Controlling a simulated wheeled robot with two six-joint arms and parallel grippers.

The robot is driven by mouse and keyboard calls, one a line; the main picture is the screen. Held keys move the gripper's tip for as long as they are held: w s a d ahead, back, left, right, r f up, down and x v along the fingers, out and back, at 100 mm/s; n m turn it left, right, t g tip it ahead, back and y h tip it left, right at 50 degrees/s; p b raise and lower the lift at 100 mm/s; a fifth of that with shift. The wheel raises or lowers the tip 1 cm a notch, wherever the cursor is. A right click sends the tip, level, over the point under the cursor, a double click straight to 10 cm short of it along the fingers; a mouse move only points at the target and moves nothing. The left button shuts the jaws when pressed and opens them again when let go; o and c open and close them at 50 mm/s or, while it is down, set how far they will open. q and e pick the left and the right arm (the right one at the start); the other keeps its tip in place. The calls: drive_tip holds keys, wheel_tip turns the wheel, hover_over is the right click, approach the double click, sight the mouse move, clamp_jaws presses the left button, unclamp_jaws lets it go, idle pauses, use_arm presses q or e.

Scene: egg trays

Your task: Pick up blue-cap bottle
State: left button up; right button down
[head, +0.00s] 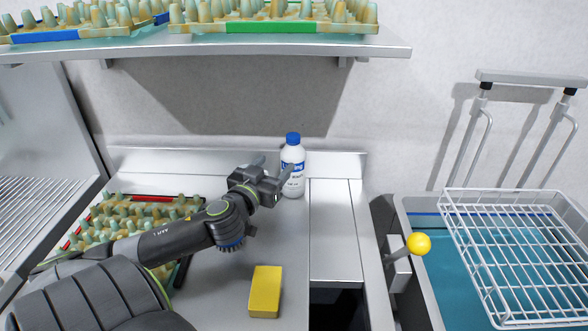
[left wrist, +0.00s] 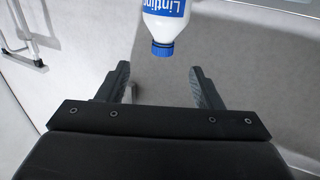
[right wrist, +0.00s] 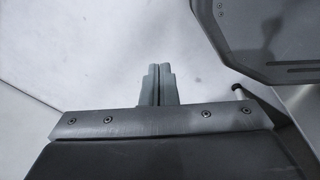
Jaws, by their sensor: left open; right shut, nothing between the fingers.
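The blue-cap bottle (head: 293,158) is white with a printed label and stands upright at the back of the counter, near the wall. My left gripper (head: 275,170) is open and empty, its fingers close to the bottle in the head view. In the left wrist view the bottle (left wrist: 165,18) appears cap-down at the top of the picture, beyond the gap between the left fingertips (left wrist: 160,80). Whether a finger touches it cannot be told. My right gripper (right wrist: 158,75) is shut and empty in the right wrist view; it does not show in the head view.
A yellow sponge (head: 265,291) lies on the counter in front. Egg trays (head: 150,198) sit at left, under my left arm, and more stand on the shelf (head: 260,46) above. At right are a sink (head: 425,290), a wire rack (head: 515,250) and a yellow ball-topped lever (head: 419,244).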

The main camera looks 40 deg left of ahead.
sight(291, 145)
use_arm(q)
drive_tip(key=p+x, duration=0.1)
drive_tip(key=x, duration=0.6)
drive_tip(key=shift+w+f, duration=0.1)
drive_tip(key=shift+w, duration=0.1)
drive_tip(key=shift+w+a+p, duration=0.25)
drive_tip(key=shift+w+p, duration=0.05)
drive_tip(key=shift+w, duration=0.05)
drive_tip(key=shift+p+x, duration=0.8)
drive_tip(key=shift+x, duration=1.45)
drive_tip(key=shift+a+f, duration=0.1)
use_arm(e)
drive_tip(key=r, duration=0.2)
drive_tip(key=w+r, duration=0.1)
drive_tip(key=shift+w+a+r, duration=0.1)
drive_tip(key=shift+a, duration=0.15)
use_arm(q)
drive_tip(key=c, duration=0.9)
clamp_jaws()
use_arm(e)
drive_tip(key=shift+d, duration=0.2)
